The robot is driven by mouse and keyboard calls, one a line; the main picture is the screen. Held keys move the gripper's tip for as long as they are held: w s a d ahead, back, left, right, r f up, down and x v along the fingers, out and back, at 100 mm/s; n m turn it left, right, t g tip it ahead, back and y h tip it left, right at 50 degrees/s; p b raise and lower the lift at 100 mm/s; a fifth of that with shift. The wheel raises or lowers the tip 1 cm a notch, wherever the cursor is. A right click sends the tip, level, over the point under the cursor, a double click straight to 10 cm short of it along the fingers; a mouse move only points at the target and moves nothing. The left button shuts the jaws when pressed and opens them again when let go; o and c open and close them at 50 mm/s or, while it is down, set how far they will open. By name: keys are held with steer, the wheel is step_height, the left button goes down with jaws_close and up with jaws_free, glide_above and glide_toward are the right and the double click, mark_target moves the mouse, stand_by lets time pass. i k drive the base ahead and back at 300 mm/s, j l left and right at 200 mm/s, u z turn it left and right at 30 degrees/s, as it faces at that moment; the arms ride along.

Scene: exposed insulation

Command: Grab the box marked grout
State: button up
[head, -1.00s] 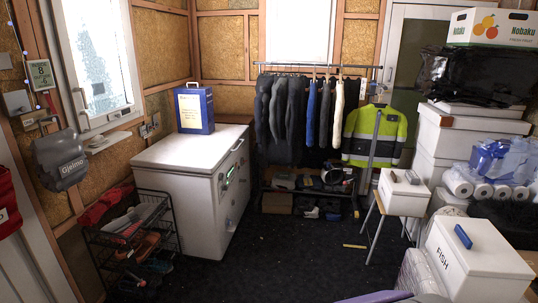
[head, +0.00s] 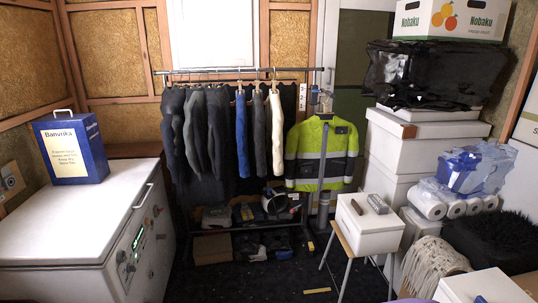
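I cannot read the word grout on any box. A blue box (head: 74,148) with a white handle and a pale label stands upright on the white chest freezer (head: 75,225) at the left; its large print looks like "Banvrika" and its small print is unclear. A white lidded box (head: 369,226) sits on a stool at the right, with a small dark grey object on its lid and no readable mark. Another white box (head: 482,287) is cut off at the bottom right. My gripper is not in view.
A clothes rack (head: 250,72) with dark garments and a yellow jacket (head: 321,153) stands at the back, shoes below it. White crates (head: 418,135) and paper rolls (head: 452,208) fill the right side. Dark floor (head: 240,275) is open between freezer and stool.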

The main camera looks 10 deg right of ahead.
mark_target(377, 203)
steer(key=i+z, duration=0.15)
steer(key=i, duration=0.25)
steer(key=i+j+z, duration=0.15)
steer(key=i, duration=0.3)
steer(key=i+j+z, duration=0.1)
steer(key=i, duration=0.3)
steer(key=i+j+z, duration=0.15)
steer(key=i, duration=0.25)
steer(key=i+j+z, duration=0.1)
steer(key=i+z, duration=0.15)
steer(key=z, duration=0.25)
steer(key=i+j+z, duration=0.25)
steer(key=z, duration=0.25)
steer(key=i+j+z, duration=0.15)
steer(key=j+z, duration=0.15)
steer(key=z, duration=0.2)
steer(key=i+j+z, duration=0.15)
steer(key=j+z, duration=0.2)
steer(key=z, duration=0.15)
steer(key=i+j+z, duration=0.15)
steer(key=j+z, duration=0.15)
steer(key=i+j+z, duration=0.1)
steer(key=j+z, duration=0.5)
steer(key=i+j, duration=0.05)
